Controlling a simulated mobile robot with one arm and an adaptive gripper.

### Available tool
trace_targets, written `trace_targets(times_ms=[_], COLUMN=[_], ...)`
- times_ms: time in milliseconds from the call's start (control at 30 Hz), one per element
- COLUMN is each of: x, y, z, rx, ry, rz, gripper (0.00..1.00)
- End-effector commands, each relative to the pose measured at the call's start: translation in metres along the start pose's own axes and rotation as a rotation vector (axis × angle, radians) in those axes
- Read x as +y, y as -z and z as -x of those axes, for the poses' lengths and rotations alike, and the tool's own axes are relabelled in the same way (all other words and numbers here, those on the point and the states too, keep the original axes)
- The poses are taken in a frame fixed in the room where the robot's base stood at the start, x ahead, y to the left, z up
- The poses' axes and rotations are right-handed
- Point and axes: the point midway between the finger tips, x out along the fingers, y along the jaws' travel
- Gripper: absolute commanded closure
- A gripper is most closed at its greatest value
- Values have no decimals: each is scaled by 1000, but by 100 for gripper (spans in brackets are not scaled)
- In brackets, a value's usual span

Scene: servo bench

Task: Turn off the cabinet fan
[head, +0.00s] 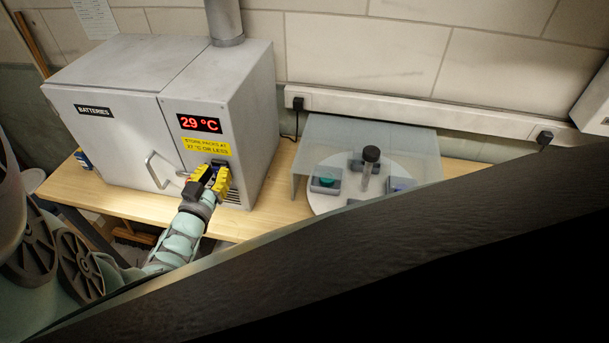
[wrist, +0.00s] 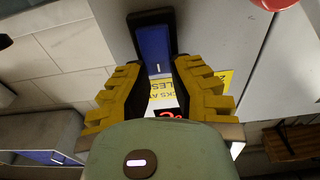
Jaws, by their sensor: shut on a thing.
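The grey cabinet (head: 130,85) marked BATTERIES stands on the bench. Its red display (head: 200,123) reads 29 °C, above a yellow label (head: 206,144) about storing packs at 27 °C or less. A dark-framed blue switch (wrist: 153,45) is on the cabinet front; its dark housing (head: 221,164) partly shows in the head view, behind my fingers. My yellow-fingered gripper (head: 211,177) is at the switch below the label. In the wrist view, my gripper (wrist: 158,72) has a finger on each side of the switch's near end and is shut on it. The exact contact is partly hidden.
A vent (head: 233,198) lies beside my gripper, and a metal door handle (head: 157,170) is to its left. To the right, a clear cover (head: 335,128) stands over a round white turntable (head: 325,203) with several small boxes. Bare bench top (head: 272,205) lies between.

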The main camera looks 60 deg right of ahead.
Motion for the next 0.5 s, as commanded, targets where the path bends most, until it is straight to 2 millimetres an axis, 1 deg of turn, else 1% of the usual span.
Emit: trace_targets(times_ms=[33, 200, 500], x=[0, 1, 1], y=[-9, -7, -4], z=[0, 1, 1], rx=[20, 76, 80], ry=[0, -1, -1], rz=[0, 1, 0], gripper=[100, 100, 100])
